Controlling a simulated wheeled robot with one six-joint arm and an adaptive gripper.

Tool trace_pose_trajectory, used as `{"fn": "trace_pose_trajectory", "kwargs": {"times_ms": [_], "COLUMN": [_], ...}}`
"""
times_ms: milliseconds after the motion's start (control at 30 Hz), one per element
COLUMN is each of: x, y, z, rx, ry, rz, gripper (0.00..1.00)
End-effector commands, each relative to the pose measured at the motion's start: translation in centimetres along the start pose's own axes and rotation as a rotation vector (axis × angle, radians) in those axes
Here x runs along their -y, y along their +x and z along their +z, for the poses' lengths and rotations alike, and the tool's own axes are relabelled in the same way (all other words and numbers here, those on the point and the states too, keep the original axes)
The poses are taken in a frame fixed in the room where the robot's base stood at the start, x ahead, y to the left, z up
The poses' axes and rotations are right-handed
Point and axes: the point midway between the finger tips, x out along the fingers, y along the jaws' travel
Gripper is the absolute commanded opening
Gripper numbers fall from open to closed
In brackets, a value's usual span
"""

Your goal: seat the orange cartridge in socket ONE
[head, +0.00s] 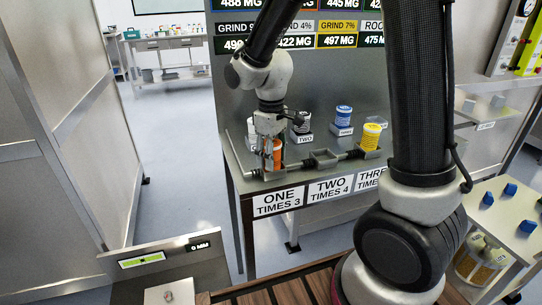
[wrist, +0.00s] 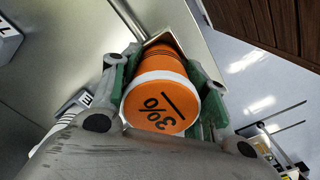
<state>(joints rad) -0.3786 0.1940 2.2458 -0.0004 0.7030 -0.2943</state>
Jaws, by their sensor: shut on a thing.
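The orange cartridge (wrist: 160,90) is between the green-padded fingers of my gripper (wrist: 165,100) in the wrist view. Its white-rimmed end faces the camera and its orange cap is marked "3%". In the head view, my gripper (head: 268,135) points down over the bench's left end and holds the orange cartridge (head: 277,153) upright. Socket ONE (head: 262,173) is just below it, behind the ONE TIMES 3 label. A metal edge (wrist: 160,38) shows beside the cartridge's far end. I cannot tell how deep the cartridge's lower end sits, as fingers and socket walls hide it.
Socket TWO (head: 322,159) looks empty. A yellow cartridge (head: 371,136) stands at socket THREE. A blue cartridge (head: 343,116) and a white-and-dark cartridge (head: 301,123) stand on holders behind. A pipe links the sockets. A side table (head: 505,215) with blue knobs is at right.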

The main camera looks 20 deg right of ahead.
Motion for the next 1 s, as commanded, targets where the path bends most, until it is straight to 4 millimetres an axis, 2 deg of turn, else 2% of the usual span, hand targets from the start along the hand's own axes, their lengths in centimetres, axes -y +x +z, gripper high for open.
{"fn": "trace_pose_trajectory", "kwargs": {"times_ms": [333, 367, 467, 833, 1000], "x": [0.0, 0.0, 0.0, 0.0, 0.0], "y": [0.3, 0.4, 0.3, 0.0, -2.3], "z": [0.0, 0.0, 0.0, -0.1, -0.1], "rx": [-0.002, -0.002, -0.002, -0.002, -0.007], "ry": [0.000, 0.000, 0.000, 0.000, 0.000], "rz": [0.001, 0.001, 0.001, 0.001, 0.002], "gripper": [0.12, 0.47, 0.65, 0.66, 0.66]}}
